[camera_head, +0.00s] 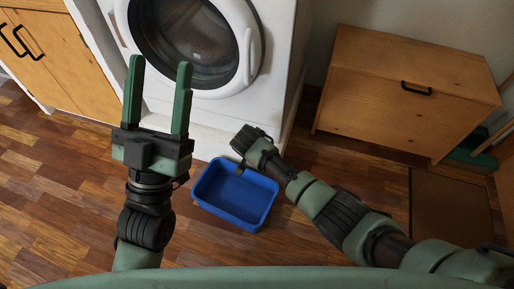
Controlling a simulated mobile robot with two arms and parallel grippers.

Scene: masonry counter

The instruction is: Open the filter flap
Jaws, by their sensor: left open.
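The white washing machine (283,60) stands at the top centre, its round door (190,40) facing me and looking shut. I cannot make out a filter flap; my left gripper and arm cover part of the lower front. My left gripper (160,66) is open and empty, its two green fingers pointing up the picture, overlapping the door's left part and the panel below. My right arm reaches in from the right and ends in a dark part (248,139) by the machine's lower right corner. I cannot see its fingers clearly.
An empty-looking blue tub (236,194) lies on the wooden floor (50,200) in front of the machine, between my arms. A wooden cabinet (385,110) with a black handle stands at the right. Wooden cupboards (60,50) stand at the left. A brown mat (440,207) lies at the right.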

